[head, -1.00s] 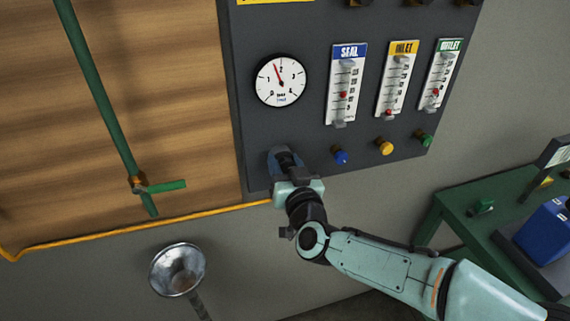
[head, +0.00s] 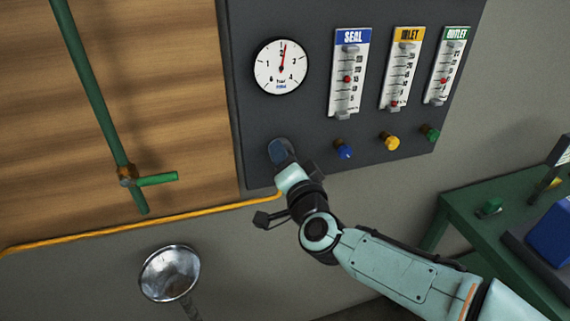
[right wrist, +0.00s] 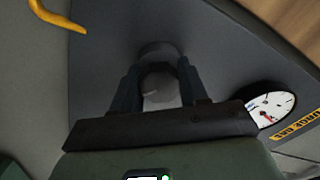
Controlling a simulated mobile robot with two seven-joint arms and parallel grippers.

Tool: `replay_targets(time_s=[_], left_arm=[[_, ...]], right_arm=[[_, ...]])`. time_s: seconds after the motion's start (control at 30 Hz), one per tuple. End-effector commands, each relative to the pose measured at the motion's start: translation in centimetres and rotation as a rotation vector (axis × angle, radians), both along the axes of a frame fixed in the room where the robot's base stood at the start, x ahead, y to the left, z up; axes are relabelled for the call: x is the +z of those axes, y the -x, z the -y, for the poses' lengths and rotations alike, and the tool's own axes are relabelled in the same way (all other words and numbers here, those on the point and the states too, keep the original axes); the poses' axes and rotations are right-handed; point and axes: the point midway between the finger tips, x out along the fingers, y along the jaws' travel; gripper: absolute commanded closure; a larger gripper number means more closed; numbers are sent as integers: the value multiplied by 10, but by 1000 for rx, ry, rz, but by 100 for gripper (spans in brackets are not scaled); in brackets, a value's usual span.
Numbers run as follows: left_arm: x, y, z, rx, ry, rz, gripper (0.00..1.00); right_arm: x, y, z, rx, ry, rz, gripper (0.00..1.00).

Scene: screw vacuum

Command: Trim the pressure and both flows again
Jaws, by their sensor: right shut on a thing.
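A dark panel (head: 300,110) carries a round white pressure gauge (head: 281,67), whose needle points just right of straight up, near the 2. My right gripper (head: 281,151) is shut on a knob below the gauge. In the right wrist view, the fingers close around the knob (right wrist: 162,88); it is mostly hidden in the head view. Three flow tubes stand to the right: SEAL (head: 348,75) with its red float near mid-height, INLET (head: 401,70) with its float near the bottom, and OUTLET (head: 446,66) with its float around the middle. Below them are blue (head: 343,149), yellow (head: 390,142) and green (head: 430,133) knobs.
A green pipe with a handle (head: 157,179) runs down the wooden wall at left. A yellow hose (head: 150,226) runs along below it, above a metal funnel (head: 170,272). A green table (head: 462,210) with a blue container (head: 552,230) stands at right.

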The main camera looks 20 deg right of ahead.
Motion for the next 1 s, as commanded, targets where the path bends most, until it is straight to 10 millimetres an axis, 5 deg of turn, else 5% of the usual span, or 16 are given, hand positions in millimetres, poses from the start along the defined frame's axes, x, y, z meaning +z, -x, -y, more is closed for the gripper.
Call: replay_targets(time_s=[0.5,1.0], left_arm=[[-17,-8,0,5,-4,27,57],[-18,-9,0,6,-4,30,57]], right_arm=[[4,0,5,-9,-326,2,87],[4,0,5,-11,-380,0,87]])
